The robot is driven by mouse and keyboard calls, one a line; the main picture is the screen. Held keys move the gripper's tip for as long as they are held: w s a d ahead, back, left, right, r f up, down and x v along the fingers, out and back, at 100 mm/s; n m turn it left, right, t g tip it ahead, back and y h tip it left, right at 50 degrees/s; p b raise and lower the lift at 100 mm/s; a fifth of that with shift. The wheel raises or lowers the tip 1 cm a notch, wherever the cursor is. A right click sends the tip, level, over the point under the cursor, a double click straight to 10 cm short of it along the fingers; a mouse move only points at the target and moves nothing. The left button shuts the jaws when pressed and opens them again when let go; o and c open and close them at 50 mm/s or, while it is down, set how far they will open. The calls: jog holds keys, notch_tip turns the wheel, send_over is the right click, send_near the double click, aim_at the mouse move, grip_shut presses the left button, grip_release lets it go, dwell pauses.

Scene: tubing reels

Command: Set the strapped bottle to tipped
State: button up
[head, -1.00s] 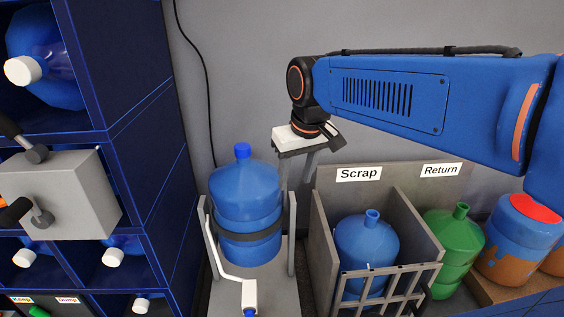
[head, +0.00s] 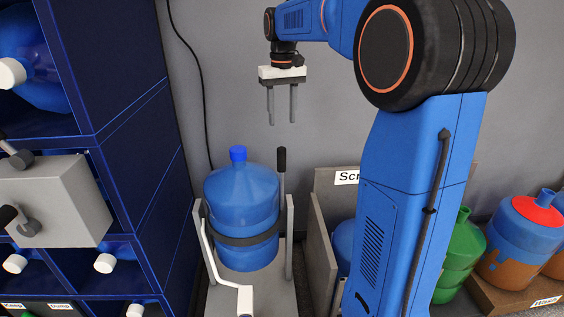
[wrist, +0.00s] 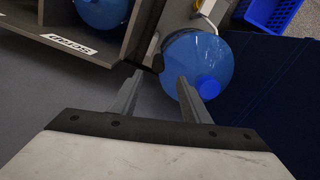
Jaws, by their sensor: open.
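The strapped bottle (head: 240,200) is a large blue water bottle with a blue cap. It stands upright in a grey cradle (head: 290,245), with a dark strap (head: 247,238) around its middle. A black-handled lever (head: 282,165) rises at the cradle's right side, and a white bent bar (head: 208,255) runs along its left front. My gripper (head: 282,122) is open and empty, pointing down above and slightly right of the bottle. In the wrist view, the bottle (wrist: 195,62) shows beyond the fingers (wrist: 155,100), its cap near the right finger.
A blue shelf rack (head: 130,150) with a grey box (head: 65,200) stands left. A scrap bin (head: 322,215), partly hidden by my arm, stands right of the cradle. Green (head: 460,250) and paint-stained (head: 515,240) bottles stand further right. A blue basket (wrist: 268,12) shows in the wrist view.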

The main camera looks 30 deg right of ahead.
aim_at(282, 161)
jog(key=f, duration=1.1)
jog(key=w+f, duration=0.1)
jog(key=f, duration=0.5)
jog(key=shift+d+f, duration=0.15)
jog(key=shift+f, duration=0.05)
grip_shut()
